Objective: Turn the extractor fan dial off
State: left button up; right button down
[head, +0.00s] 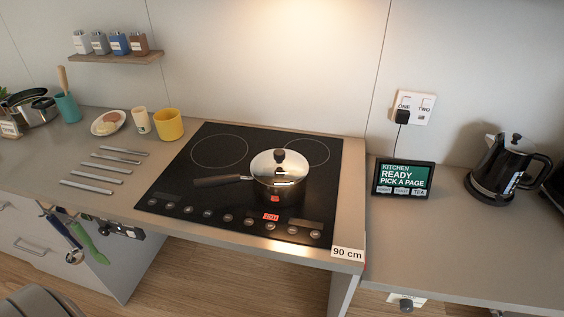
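No dial in view carries a label that I can read as extractor fan. A dark round knob (406,304) on a pale plate sits below the front edge of the right counter, at the bottom of the head view. Its marks are too small to read, so I cannot tell its setting or whether it is the fan dial. Several small round knobs (248,223) line the front of the black hob (183,170). Neither of my grippers shows in the head view.
A lidded pan (280,176) stands on the hob, near a red HOT sign (271,217). A tablet (403,179) and black kettle (506,168) stand on the right counter. Utensils (88,243) hang at the left front edge. Floor shows below the hob.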

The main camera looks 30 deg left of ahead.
aim_at(105, 231)
jog(key=u, duration=2.15)
